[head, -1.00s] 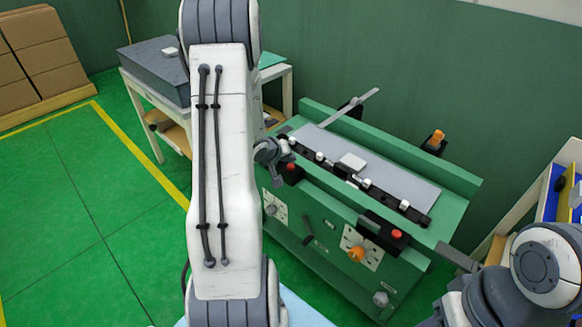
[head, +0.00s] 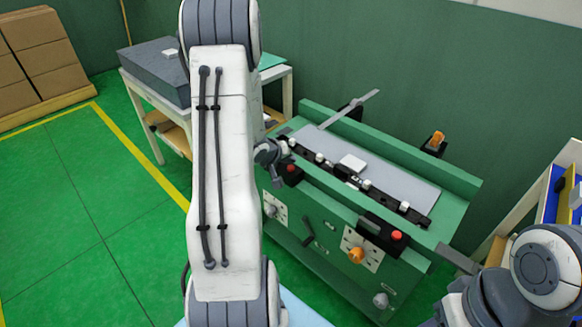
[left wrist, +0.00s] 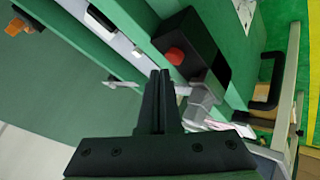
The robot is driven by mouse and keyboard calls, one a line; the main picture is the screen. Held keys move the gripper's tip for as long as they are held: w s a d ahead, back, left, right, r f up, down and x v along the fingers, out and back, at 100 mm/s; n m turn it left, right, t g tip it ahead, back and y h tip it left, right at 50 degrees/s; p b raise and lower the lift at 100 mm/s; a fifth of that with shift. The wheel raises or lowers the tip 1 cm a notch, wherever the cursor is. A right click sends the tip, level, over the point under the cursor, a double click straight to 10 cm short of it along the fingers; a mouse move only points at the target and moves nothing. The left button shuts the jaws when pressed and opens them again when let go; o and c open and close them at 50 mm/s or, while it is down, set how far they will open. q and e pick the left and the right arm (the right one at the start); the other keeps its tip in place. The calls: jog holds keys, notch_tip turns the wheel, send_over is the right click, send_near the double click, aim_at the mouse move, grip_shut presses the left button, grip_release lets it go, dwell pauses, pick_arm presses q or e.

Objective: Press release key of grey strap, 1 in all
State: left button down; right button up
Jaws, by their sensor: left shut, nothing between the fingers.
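My left gripper (head: 283,150) is at the left end of the green bench, near a black box with a red button (head: 291,168). In the left wrist view its two black fingers (left wrist: 160,76) are shut together with nothing between them. The red button (left wrist: 175,56) on its black box is just right of the fingertips, and a pale grey translucent piece (left wrist: 204,98) is beside the fingers. I cannot make out a grey strap or its release key for certain; the fingers and arm hide part of that area. My right gripper is not in view.
The green bench (head: 455,208) carries a grey plate (head: 400,180), a black rail with several white clips (head: 365,184), and a second red button (head: 396,235) with an orange knob (head: 356,255) below. Shelving stands at right. Green floor is free at left.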

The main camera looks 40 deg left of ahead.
pick_arm(q)
jog(key=shift+f, duration=0.1)
dwell(0.7)
jog(key=shift+f, duration=0.3)
